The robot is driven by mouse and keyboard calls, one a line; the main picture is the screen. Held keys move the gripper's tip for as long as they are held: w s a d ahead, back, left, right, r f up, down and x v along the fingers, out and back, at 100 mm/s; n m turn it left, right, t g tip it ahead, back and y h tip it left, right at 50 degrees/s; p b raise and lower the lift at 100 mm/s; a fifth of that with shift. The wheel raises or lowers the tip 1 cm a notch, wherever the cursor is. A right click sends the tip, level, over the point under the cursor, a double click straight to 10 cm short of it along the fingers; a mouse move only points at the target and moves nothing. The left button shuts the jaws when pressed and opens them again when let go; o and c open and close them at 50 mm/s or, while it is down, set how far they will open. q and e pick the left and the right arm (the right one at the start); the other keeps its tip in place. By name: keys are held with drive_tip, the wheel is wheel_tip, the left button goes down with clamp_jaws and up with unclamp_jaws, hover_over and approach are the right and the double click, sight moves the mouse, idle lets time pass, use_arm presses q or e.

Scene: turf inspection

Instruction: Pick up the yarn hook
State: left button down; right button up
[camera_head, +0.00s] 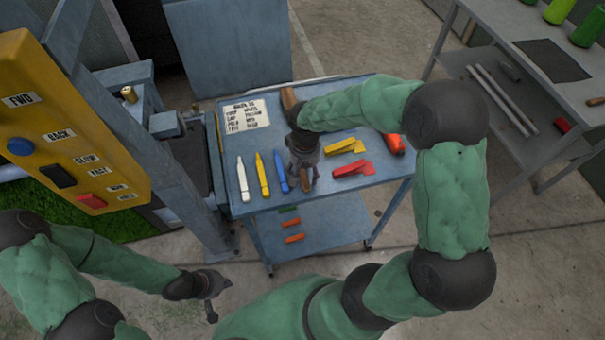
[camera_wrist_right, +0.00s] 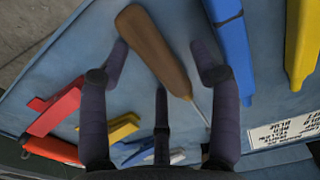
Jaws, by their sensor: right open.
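The yarn hook, with a brown wooden handle (camera_wrist_right: 152,45) and a thin metal shaft, lies on the blue cart top (camera_head: 225,165). Its handle end shows near the cart's front edge in the head view (camera_head: 307,184). My right gripper (camera_head: 303,170) is over it. In the right wrist view my right gripper (camera_wrist_right: 165,68) is open, with its fingers spread on both sides of the handle. The shaft runs behind a finger and its tip is hidden. My left gripper (camera_head: 210,290) hangs low, away from the cart; its jaws are too small to read.
White, yellow and blue markers (camera_head: 279,172) lie left of the hook. Yellow clips (camera_head: 345,147) and red clips (camera_head: 352,169) lie right. A lettered card (camera_head: 245,115) and another wooden-handled item (camera_head: 289,100) are farther back. A yellow button panel (camera_head: 65,130) stands left.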

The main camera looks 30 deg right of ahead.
clamp_jaws()
